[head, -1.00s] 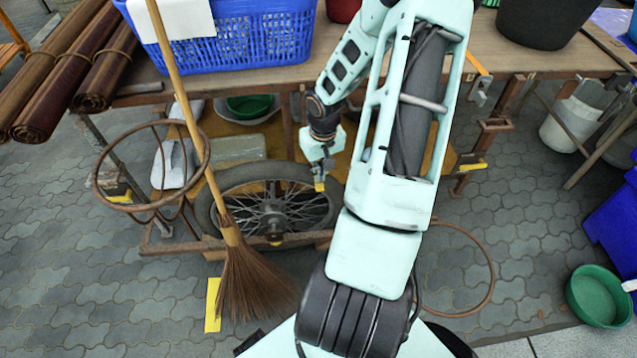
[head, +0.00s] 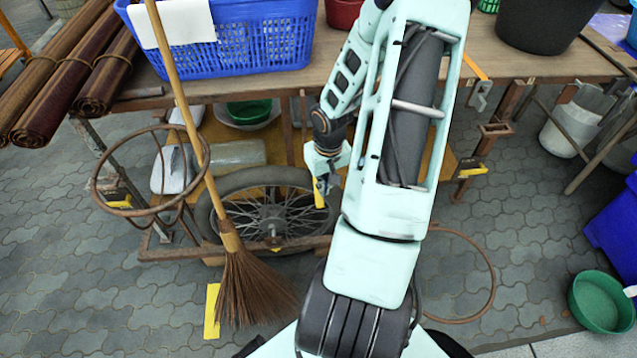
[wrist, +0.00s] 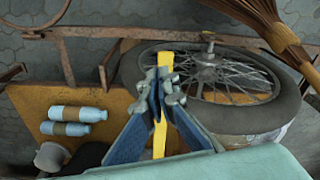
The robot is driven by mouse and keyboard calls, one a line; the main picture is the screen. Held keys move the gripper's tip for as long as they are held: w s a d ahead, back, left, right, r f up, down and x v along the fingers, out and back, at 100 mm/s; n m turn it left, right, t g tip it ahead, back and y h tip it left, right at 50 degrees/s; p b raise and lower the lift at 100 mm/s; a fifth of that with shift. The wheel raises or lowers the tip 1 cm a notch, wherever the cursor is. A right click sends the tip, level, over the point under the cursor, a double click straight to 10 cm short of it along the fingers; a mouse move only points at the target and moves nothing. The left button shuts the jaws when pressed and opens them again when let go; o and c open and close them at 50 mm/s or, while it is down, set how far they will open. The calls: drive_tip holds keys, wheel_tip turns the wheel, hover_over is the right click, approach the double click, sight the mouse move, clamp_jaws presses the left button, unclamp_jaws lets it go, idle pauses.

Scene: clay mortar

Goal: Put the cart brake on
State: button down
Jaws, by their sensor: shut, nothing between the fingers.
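The wooden cart's spoked wheel (head: 275,215) shows in the head view, low under the cart top, and also in the wrist view (wrist: 225,78). A yellow bar (wrist: 164,60), which looks like a brake lever, stands beside the wheel in the wrist view; its middle is partly covered by my fingers. A yellow piece (head: 319,198) shows at my fingertips in the head view. My gripper (head: 321,184) is at the wheel's right side, pointing down. Its fingers (wrist: 160,88) are shut with nothing between them, against or just in front of the yellow bar; I cannot tell whether they touch it.
A broom (head: 250,285) leans in front of the wheel at left. A rusty ring (head: 105,200) sticks out beside it. The cart top (head: 400,85) carries a blue basket (head: 260,45) and buckets. Two bottles (wrist: 75,120) lie on the lower shelf.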

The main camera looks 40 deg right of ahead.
drive_tip(key=shift+s, duration=0.15)
drive_tip(key=shift+r, duration=0.1)
wheel_tip(320, 180, up, 12)
drive_tip(key=s, duration=0.1)
drive_tip(key=shift+a, duration=0.15)
idle(0.4)
idle(0.4)
